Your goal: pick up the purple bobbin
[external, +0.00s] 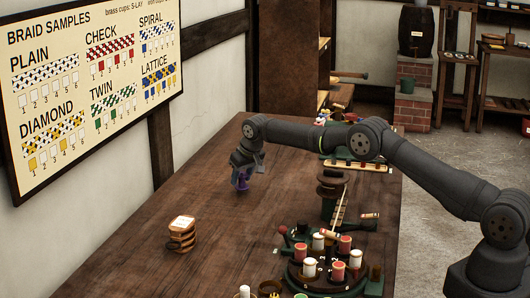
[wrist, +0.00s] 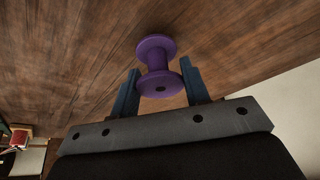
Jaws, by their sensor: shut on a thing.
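The purple bobbin (wrist: 157,64) is between the two blue fingers of my gripper (wrist: 155,88) in the wrist view. The fingers are shut on its narrow middle, with one wide flange toward the camera and the other beyond. In the external view the purple bobbin (external: 242,183) is small, at the tip of my gripper (external: 243,174), over the back part of the wooden table. I cannot tell whether the bobbin touches the table or is just above it.
A round green stand (external: 327,286) with several red and white bobbins is at the front right of the table (external: 215,235). A rack (external: 357,166) stands at the back right. The table's middle is clear.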

